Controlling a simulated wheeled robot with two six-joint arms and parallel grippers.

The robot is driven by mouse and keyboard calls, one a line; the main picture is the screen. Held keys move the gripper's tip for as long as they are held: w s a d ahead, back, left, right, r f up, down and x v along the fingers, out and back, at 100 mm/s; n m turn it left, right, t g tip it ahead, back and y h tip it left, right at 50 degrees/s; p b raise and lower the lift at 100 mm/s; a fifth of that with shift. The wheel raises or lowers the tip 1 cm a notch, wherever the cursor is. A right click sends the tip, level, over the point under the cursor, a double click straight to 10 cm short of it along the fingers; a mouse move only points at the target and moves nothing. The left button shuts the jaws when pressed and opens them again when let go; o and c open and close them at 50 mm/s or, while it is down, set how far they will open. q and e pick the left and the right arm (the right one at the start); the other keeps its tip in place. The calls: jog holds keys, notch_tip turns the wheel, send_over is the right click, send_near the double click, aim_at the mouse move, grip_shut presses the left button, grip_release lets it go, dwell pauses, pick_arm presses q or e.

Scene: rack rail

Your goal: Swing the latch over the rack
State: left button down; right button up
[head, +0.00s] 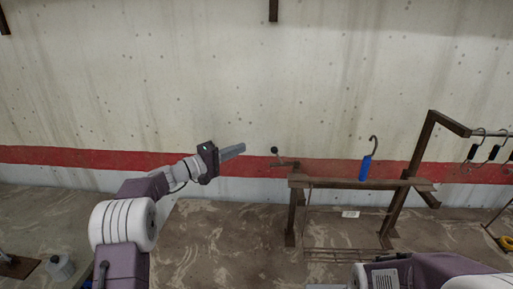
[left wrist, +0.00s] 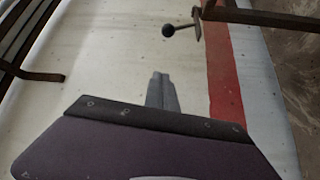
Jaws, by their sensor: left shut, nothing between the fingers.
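The rack (head: 335,184) is a low brown metal frame with a flat top rail. The latch (head: 285,163) is a short bar with a dark ball knob (head: 274,150), at the rack's left end, pointing left and away from the rail. In the left wrist view the latch knob (left wrist: 168,30) and the rack's bar (left wrist: 265,17) show at the top. My left gripper (head: 243,148) is shut and empty, left of the knob and apart from it. Its closed fingers also show in the left wrist view (left wrist: 160,78). My right gripper is out of view.
A blue-handled hook (head: 365,168) stands upright at the rack's rail. A taller brown post frame (head: 420,145) rises at the right, with several dark-handled hooks (head: 494,152) hanging from a rod. A white label (head: 351,214) shows below the rail.

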pick_arm(q)
jog(key=r+p+x, duration=0.1)
jog(key=p+x, duration=0.4)
jog(key=x, duration=0.4)
jog(key=s, duration=0.1)
jog(key=s+d+f, duration=0.1)
jog(key=s+d, duration=0.1)
jog(key=shift+s+f, duration=0.2)
jog(key=shift+f, duration=0.15)
